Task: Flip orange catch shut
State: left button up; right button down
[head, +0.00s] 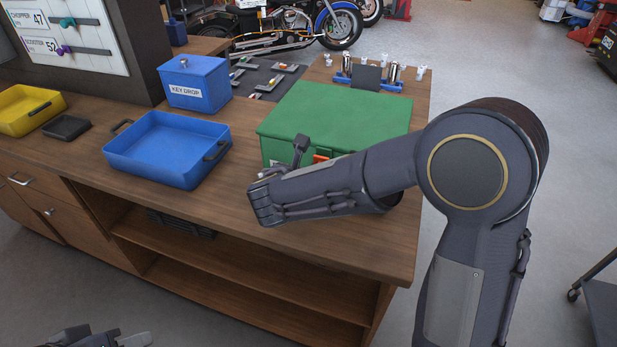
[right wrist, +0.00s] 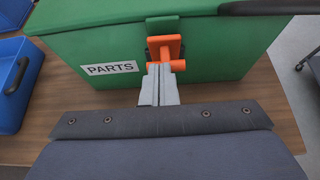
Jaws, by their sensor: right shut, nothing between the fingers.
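The green parts box (head: 335,118) stands with its lid down near the right end of the wooden bench. Its orange catch (head: 321,158) is mostly hidden behind my right arm in the head view. In the right wrist view the orange catch (right wrist: 164,48) sits on the box front (right wrist: 105,50), right of the PARTS label. My right gripper (right wrist: 160,70) is shut and empty, its fingertips at the lower part of the catch; I cannot tell whether they touch it. My left gripper (head: 95,340) shows only in part at the bottom left edge, away from the box.
A blue tray (head: 165,150) with dark handles lies left of the box. Behind it is a blue KEY DROP box (head: 198,84). A yellow tray (head: 28,108) and a small dark tray (head: 66,127) are at the far left. The bench front (head: 300,240) is bare.

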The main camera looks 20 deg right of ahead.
pick_arm(q)
jog(key=shift+r, duration=0.25)
pick_arm(e)
jog(key=shift+w+d+r, duration=0.35)
jog(key=shift+w+r, duration=0.15)
jog(key=shift+r, duration=0.05)
pick_arm(q)
jog(key=shift+r, duration=0.1)
pick_arm(e)
jog(key=shift+r, duration=0.1)
